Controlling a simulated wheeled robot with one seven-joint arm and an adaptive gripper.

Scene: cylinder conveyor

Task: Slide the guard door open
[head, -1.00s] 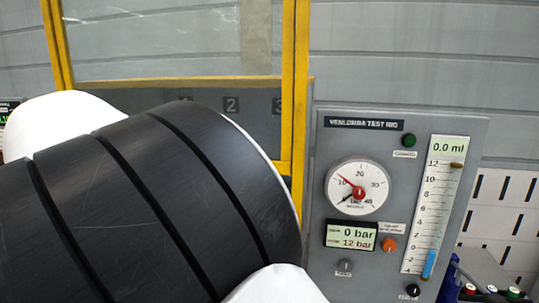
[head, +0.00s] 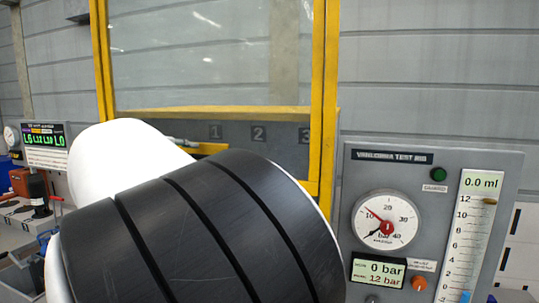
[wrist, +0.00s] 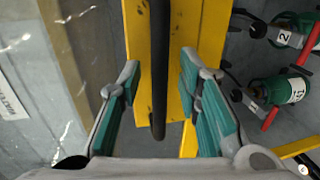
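The guard door (head: 220,111) has a yellow frame around a clear pane and stands upright behind my arm in the head view. In the wrist view, its yellow frame (wrist: 182,45) runs up the middle, with a black vertical bar handle (wrist: 159,60) in front of it. My gripper (wrist: 160,95) is open, with one teal-padded finger on each side of the handle. Gaps show between both pads and the bar. In the head view my arm hides my gripper and the handle.
A grey test rig panel (head: 420,172) with gauge and displays stands right of the door. Numbered stations (head: 258,133) show behind the door. A green-lit display (head: 45,137) stands at left. Green cylinders (wrist: 290,87) with number labels lie right of the frame in the wrist view.

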